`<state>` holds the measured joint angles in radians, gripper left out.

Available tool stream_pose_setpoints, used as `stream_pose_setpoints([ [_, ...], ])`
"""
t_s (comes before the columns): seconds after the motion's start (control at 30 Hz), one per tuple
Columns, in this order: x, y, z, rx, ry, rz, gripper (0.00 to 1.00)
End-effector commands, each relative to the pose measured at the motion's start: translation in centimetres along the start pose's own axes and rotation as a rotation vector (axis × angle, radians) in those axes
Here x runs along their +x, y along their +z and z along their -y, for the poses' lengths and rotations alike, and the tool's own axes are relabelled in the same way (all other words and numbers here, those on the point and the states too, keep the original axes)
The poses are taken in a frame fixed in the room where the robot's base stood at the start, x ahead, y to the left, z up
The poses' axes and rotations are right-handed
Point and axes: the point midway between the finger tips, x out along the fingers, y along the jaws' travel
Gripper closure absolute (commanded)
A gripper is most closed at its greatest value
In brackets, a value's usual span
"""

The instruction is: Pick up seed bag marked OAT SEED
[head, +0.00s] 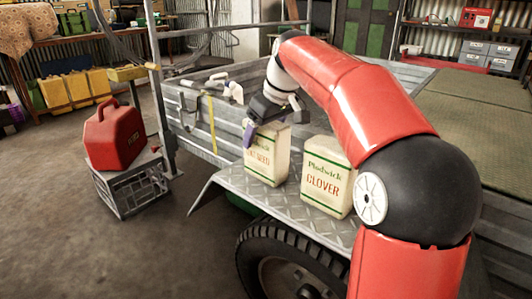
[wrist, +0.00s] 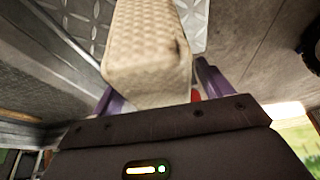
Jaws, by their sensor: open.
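A cream seed bag (head: 267,162) with green bands stands upright on the tread-plate fender of a trailer in the head view. Its red label is partly covered, and "SEED" can be made out. My gripper (head: 262,130) is at the top of this bag, with one purple finger showing on its left side. In the wrist view the pale woven bag (wrist: 148,50) lies between the purple fingers of my open gripper (wrist: 160,88). I cannot tell whether either finger touches it. A similar bag marked CLOVER (head: 328,178) stands to the right.
The tread-plate fender (head: 290,205) sits above a black tyre (head: 290,262). The metal trailer side (head: 190,122) rises behind the bags. A red fuel can (head: 113,137) stands on a grey crate (head: 128,185) at left. Concrete floor is open at front left.

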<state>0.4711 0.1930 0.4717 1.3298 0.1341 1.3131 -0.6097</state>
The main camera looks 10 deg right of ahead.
Motion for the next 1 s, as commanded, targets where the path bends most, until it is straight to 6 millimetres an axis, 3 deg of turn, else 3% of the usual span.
stream_pose_setpoints([
  [0.93, 0.44, 0.19, 0.03, 0.001, 0.0, 0.0, 0.22],
  [1.0, 0.44, 0.19, 0.03, 0.0, 0.0, 0.0, 0.28],
])
